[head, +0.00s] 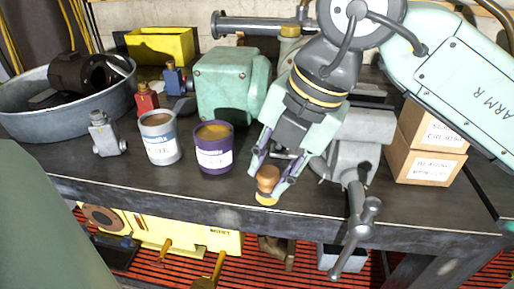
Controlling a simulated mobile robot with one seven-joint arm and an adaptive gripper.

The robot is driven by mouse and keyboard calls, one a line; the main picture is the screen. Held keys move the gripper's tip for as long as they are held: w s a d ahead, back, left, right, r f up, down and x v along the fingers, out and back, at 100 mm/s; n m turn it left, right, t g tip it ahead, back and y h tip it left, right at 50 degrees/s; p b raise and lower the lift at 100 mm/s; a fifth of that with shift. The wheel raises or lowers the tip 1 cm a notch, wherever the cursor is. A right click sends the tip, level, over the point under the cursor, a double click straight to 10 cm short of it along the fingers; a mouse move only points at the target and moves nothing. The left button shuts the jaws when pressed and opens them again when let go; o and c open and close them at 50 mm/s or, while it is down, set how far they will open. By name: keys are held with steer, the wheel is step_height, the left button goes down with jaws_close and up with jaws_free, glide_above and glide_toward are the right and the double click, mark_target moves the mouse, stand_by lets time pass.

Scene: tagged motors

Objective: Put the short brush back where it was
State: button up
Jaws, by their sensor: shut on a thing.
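My gripper (275,168) points down over the front part of the bench, right of the purple can. Its fingers are shut on the short brush (267,180), which shows a rounded brown wooden handle and a pale yellowish lower end. The brush is upright, near the bench's front edge. I cannot tell whether its lower end touches the bench top. The fingers hide part of its sides.
A purple can (214,158) and a white-and-grey can (160,150) stand to the left. A grey vise (357,140) with a long handle is close on the right. Cardboard boxes (430,168) sit farther right. A metal tub (60,125) is far left.

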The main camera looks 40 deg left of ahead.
steer(key=w+a+f+p, duration=0.1)
steer(key=w+a, duration=0.1)
steer(key=a, duration=0.1)
steer(key=w+a+f+p, duration=0.1)
steer(key=w+a+p, duration=0.1)
steer(key=a, duration=0.1)
steer(key=w+a+f+p, duration=0.1)
steer(key=w+a+f, duration=0.1)
steer(key=w+a, duration=0.1)
steer(key=shift+f, duration=0.3)
steer(key=shift+f, duration=0.1)
steer(key=shift+f, duration=0.15)
steer(key=o, duration=1)
steer(key=shift+r, duration=0.2)
